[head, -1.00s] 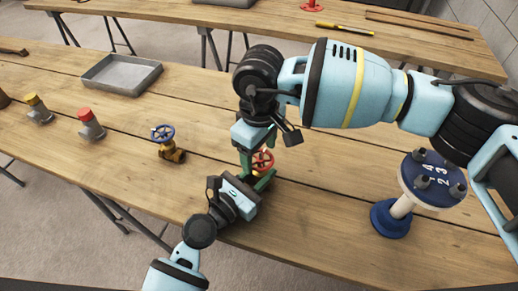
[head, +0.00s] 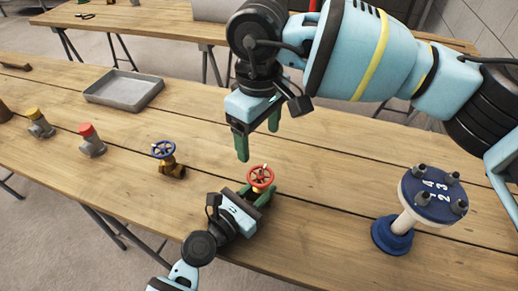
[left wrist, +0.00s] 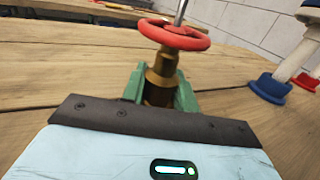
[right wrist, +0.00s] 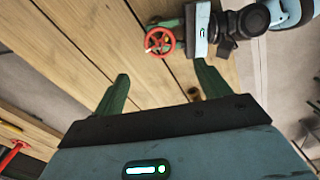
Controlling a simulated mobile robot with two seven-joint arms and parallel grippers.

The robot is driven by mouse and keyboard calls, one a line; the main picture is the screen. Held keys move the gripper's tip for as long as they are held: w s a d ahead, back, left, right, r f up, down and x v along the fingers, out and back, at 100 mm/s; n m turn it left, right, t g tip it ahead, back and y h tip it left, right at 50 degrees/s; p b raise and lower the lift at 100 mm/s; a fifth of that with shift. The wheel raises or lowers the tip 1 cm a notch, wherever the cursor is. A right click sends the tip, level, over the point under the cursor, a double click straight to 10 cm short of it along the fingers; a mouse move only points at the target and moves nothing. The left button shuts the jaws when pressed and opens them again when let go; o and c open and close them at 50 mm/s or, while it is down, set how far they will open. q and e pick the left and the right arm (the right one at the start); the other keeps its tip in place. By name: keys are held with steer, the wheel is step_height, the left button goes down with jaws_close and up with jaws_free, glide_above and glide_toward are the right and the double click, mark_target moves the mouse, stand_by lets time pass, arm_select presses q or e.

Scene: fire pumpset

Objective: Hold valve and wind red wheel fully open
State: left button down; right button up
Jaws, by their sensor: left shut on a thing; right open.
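The valve with a red wheel (head: 260,177) stands on the wooden table in the head view. In the left wrist view its brass body (left wrist: 160,80) sits between the green fingers under the red wheel (left wrist: 174,34), with a metal stem rising above the wheel. My left gripper (head: 258,196) is shut on the valve body. My right gripper (head: 256,138) is open and empty, above and behind the wheel, fingers pointing down. In the right wrist view the red wheel (right wrist: 159,42) lies beyond and between the spread right fingers (right wrist: 160,88), clear of them.
A valve with a blue wheel (head: 166,155) stands left of the held one. Red-capped (head: 91,140) and yellow-capped (head: 40,124) fittings and a grey tray (head: 124,88) lie further left. A blue flange stand (head: 410,212) is at the right. Table between valve and stand is clear.

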arm_select(q)
steer(key=shift+f, duration=0.1)
arm_select(e)
steer(key=shift+r, duration=0.95)
arm_select(q)
steer(key=c, duration=1)
jaws_free()
steer(key=v, duration=1.2)
steer(key=shift+a, duration=0.1)
